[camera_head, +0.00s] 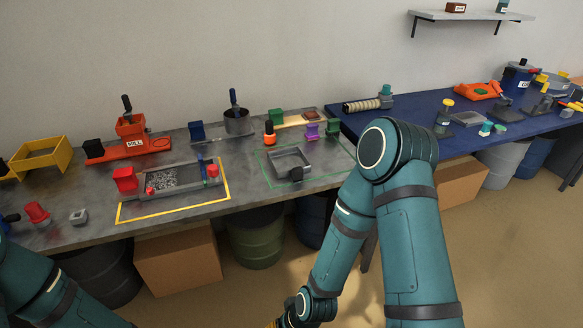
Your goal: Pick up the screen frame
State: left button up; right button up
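I cannot tell for sure which object is the screen frame. A grey rectangular frame with a speckled, mesh-like inside (178,178) lies within a yellow outline on the grey bench, with red blocks at its ends. A grey square open tray with a dark knob (289,161) sits in a green outline. My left arm shows at the lower left and its gripper is out of view.
The grey bench (90,230) also holds an orange mill (130,145), a dark pot (237,122) and several coloured blocks. A blue table (420,110) adjoins at right with more items. A cardboard box (178,262) and drums stand below the bench.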

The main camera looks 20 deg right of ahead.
aim_at(176, 179)
jog(key=z, duration=0.3)
jog(key=i+j+z, duration=0.1)
jog(key=j+z, duration=0.65)
jog(key=z, duration=0.15)
jog(key=j+z, duration=0.2)
jog(key=j, duration=0.3)
jog(key=k+j+z, duration=0.15)
jog(key=j, duration=0.3)
